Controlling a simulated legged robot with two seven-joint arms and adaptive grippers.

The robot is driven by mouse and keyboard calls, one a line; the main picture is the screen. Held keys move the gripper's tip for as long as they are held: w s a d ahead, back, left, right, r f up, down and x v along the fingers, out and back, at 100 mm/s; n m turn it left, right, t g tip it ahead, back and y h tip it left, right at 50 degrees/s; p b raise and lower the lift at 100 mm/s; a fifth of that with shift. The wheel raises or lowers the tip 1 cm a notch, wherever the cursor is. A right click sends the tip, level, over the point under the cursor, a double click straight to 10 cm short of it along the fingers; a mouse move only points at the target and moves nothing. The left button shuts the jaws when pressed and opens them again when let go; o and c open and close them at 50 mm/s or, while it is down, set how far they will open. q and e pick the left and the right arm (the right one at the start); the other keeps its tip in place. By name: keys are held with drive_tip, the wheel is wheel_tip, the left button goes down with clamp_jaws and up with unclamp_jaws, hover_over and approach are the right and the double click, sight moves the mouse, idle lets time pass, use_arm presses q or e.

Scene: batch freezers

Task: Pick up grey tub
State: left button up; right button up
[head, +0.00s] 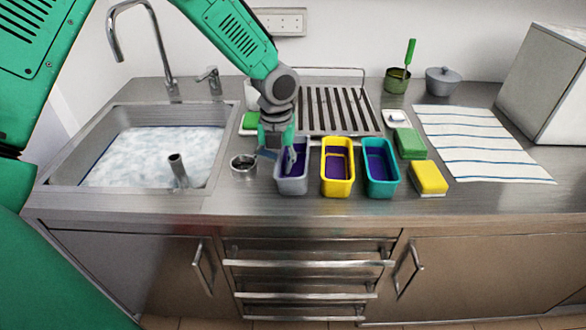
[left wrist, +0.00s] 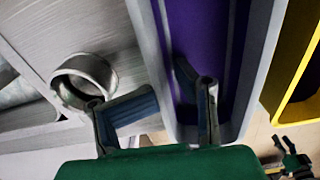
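The grey tub (head: 292,184) stands on the steel counter, leftmost in a row of three tubs, with a purple inside. In the left wrist view the grey tub (left wrist: 262,62) fills the upper middle. My left gripper (head: 278,155) is over its left wall, pointing down. In the left wrist view the fingers of my left gripper (left wrist: 160,102) are apart: one is over the purple inside, the other outside the left wall. I cannot tell whether either touches the wall.
A small steel cup (head: 244,166) stands just left of the grey tub. A yellow tub (head: 338,187) and a teal tub (head: 381,188) stand to the right, then sponges (head: 429,178). A sink (head: 70,186) lies left and a slatted rack (head: 340,110) behind.

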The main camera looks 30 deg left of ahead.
use_arm(q)
drive_tip(key=shift+a+f, duration=0.1)
drive_tip(key=shift+f, duration=0.55)
drive_tip(key=shift+s+f, duration=0.1)
drive_tip(key=shift+d, duration=0.5)
drive_tip(key=shift+w+d, duration=0.2)
drive_tip(key=shift+d, duration=0.15)
clamp_jaws()
drive_tip(key=shift+r, duration=0.2)
